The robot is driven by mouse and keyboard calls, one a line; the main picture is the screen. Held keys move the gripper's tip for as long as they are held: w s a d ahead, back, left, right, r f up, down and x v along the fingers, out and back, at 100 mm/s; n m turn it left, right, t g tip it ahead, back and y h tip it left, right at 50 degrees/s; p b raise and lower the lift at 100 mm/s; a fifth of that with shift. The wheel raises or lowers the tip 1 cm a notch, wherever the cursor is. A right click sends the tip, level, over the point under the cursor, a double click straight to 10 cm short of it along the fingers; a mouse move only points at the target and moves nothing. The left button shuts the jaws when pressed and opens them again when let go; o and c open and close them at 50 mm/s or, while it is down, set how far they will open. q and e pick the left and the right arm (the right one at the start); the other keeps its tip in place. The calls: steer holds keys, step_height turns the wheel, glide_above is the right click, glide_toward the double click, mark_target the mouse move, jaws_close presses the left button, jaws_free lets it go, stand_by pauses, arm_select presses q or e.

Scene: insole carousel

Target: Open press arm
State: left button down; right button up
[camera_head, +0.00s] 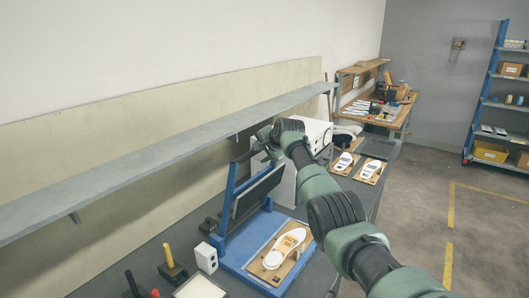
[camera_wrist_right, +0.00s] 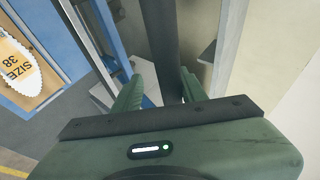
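The press (camera_head: 228,218) has a blue frame and stands on the dark bench. Its dark pressing plate (camera_head: 258,192) is raised and tilted above the blue base. A white insole (camera_head: 284,248) on a wooden board lies on that base; it is marked size 38 in the right wrist view (camera_wrist_right: 18,66). My right gripper (camera_head: 264,134) is at the dark bar at the top of the press arm. In the right wrist view, this dark bar (camera_wrist_right: 163,40) runs between my green fingers, with a gap beside the left finger. The gripper looks open around it. My left gripper is out of view.
A grey shelf (camera_head: 150,150) runs along the wall above the bench, close to my right gripper. A white machine (camera_head: 316,133) stands behind the press. Two insole boards (camera_head: 368,170) lie farther along the bench. Small tools and a white box (camera_head: 206,258) stand left of the press.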

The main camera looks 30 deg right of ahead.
steer(key=b+v, duration=0.3)
steer(key=v, duration=0.3)
steer(key=shift+s+a, duration=0.2)
steer(key=shift+a, duration=0.15)
stand_by(0.5)
